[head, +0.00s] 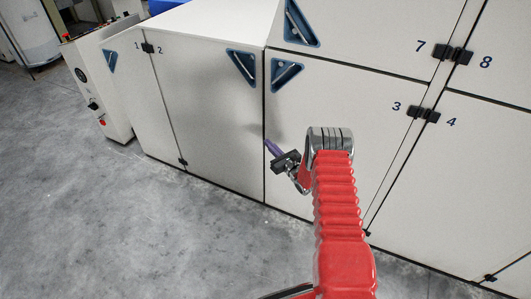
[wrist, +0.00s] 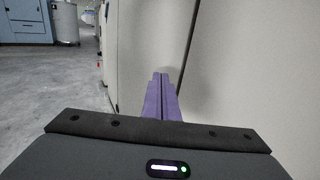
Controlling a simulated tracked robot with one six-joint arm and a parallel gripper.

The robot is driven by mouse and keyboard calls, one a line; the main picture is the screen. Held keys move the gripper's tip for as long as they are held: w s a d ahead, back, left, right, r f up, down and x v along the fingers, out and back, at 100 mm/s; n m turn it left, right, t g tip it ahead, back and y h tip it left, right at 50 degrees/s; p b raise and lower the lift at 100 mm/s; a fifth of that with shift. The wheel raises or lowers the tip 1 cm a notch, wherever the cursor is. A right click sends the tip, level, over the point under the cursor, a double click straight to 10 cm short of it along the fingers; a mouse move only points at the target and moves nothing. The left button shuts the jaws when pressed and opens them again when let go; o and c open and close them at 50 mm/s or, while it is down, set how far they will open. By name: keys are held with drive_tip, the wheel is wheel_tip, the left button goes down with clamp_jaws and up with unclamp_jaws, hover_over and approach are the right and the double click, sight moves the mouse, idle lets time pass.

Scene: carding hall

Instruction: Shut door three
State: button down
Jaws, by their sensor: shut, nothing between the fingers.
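Door three (head: 310,110) is the pale lower panel marked 3, with a blue triangular recessed handle (head: 286,72) at its upper left and a black hinge (head: 415,113) at its upper right. It looks about flush with its surround; a small gap cannot be ruled out. A dark seam runs down its left edge. My gripper (head: 268,144) is shut and empty, its purple fingertips near that left edge at mid height. In the wrist view the fingers (wrist: 161,95) lie together in front of pale panels, close to a dark vertical seam. I cannot tell whether they touch.
Door two (head: 205,100) adjoins on the left, with door one beyond it. Door four (head: 470,180) is on the right; doors seven and eight are above. A control box (head: 95,85) with a red button stands at the far left. The grey floor (head: 110,220) on the left is clear.

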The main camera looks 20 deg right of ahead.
drive_tip(key=shift+s+a, duration=1.6)
drive_tip(key=shift+s, duration=0.2)
